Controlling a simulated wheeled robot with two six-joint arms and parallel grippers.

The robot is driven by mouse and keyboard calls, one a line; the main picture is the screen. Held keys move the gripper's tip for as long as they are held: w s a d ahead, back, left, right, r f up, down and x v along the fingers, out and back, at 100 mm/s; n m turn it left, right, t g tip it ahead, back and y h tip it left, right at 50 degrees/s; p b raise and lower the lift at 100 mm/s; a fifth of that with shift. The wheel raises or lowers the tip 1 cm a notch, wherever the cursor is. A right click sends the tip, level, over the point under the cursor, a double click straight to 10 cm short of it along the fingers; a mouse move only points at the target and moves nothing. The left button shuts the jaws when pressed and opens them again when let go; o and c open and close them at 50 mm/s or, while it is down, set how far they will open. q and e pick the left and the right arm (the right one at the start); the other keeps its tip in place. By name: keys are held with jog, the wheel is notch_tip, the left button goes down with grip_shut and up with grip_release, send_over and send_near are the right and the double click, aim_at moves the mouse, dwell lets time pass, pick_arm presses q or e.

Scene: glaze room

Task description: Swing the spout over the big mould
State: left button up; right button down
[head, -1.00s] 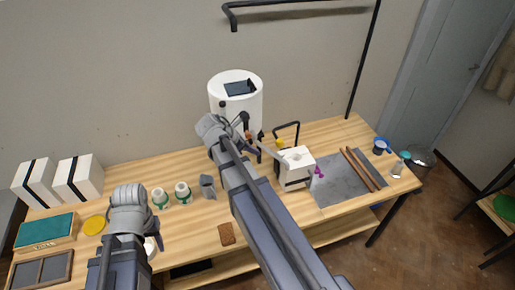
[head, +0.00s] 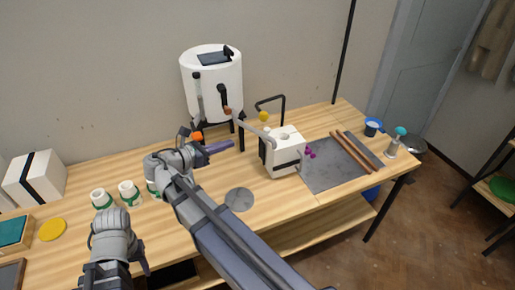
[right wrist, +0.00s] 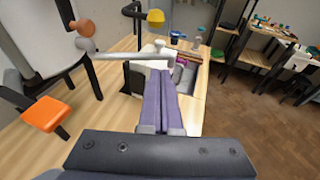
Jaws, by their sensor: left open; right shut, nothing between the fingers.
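The spout (head: 250,129) is a thin grey pipe with a brown joint, running from the white tank (head: 212,80). Its end reaches the left top edge of a white strapped mould (head: 287,160) with a round opening; I cannot tell whether it is over the opening. In the right wrist view, the spout (right wrist: 130,56) crosses ahead of my fingers, with its end in front of the mould. My right gripper (head: 230,145) is shut and empty, left of the mould and apart from the spout. My left gripper (head: 138,258) is open at the bottom left, its fingers mostly hidden.
An orange piece (head: 197,136) is below the tank, close to my right gripper. A black bent bar with a yellow knob (head: 263,117) stands behind the mould. A grey slab (head: 335,165) with brown sticks lies right. Green-banded jars (head: 130,192) and another strapped white block (head: 35,177) are left.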

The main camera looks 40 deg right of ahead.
pick_arm(q)
jog(key=shift+f, duration=0.65)
pick_arm(e)
jog(key=shift+a+f, duration=0.1)
jog(key=shift+a, duration=0.15)
jog(key=b, duration=0.3)
send_near(254, 131)
jog(key=s+d+r, duration=0.1)
jog(key=s+d, duration=0.4)
jog(key=d, duration=0.3)
pick_arm(q)
notch_tip(254, 131, down, 2)
jog(key=shift+f, duration=0.15)
pick_arm(e)
jog(key=shift+w+a+r, duration=0.15)
jog(key=shift+a+r, duration=0.05)
